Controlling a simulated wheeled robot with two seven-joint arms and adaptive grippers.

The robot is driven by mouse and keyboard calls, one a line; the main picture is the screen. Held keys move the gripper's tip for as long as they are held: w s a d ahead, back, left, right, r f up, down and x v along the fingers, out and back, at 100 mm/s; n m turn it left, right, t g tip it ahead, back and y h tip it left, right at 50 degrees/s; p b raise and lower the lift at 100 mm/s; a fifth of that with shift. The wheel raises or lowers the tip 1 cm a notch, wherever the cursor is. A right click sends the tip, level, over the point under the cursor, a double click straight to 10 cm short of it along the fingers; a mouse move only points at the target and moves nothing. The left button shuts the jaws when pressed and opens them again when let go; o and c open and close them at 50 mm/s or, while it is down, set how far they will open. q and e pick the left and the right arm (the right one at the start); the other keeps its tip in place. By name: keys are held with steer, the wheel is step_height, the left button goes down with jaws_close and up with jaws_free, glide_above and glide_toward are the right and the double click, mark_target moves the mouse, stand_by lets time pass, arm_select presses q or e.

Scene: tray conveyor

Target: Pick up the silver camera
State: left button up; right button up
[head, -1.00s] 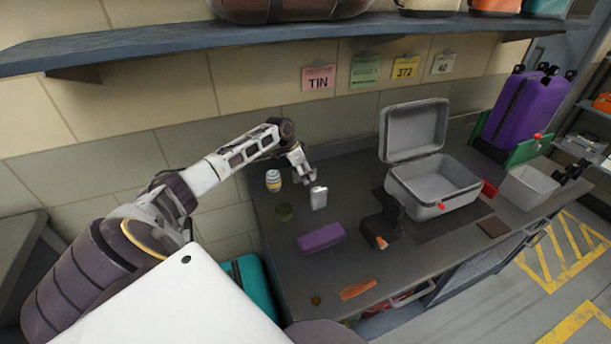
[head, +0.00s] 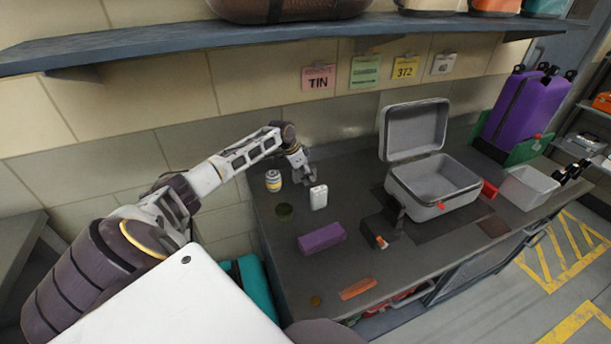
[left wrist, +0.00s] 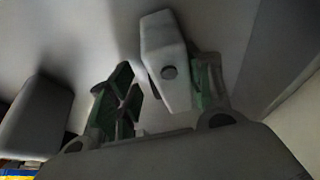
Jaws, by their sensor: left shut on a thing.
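The silver camera (head: 318,198) is a small, pale, upright block at the back of the grey workbench. My left gripper (head: 307,177) is at its upper left side in the head view. In the left wrist view the camera (left wrist: 165,52) shows as a pale block with a dark round spot, between the green-padded fingers and close against the right one. The left gripper is shut on it. Whether its base touches the bench is hard to tell. My right gripper is not in view.
A purple block (head: 321,238), a black device (head: 381,232) and an open grey case (head: 432,207) lie nearer and right. A shelf (head: 250,40) runs above.

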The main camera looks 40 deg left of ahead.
arm_select(q)
steer(key=shift+c, duration=0.7)
steer(key=shift+r, duration=0.45)
step_height(320, 180, up, 9)
steer(key=shift+f, duration=0.1)
steer(key=shift+r, duration=0.2)
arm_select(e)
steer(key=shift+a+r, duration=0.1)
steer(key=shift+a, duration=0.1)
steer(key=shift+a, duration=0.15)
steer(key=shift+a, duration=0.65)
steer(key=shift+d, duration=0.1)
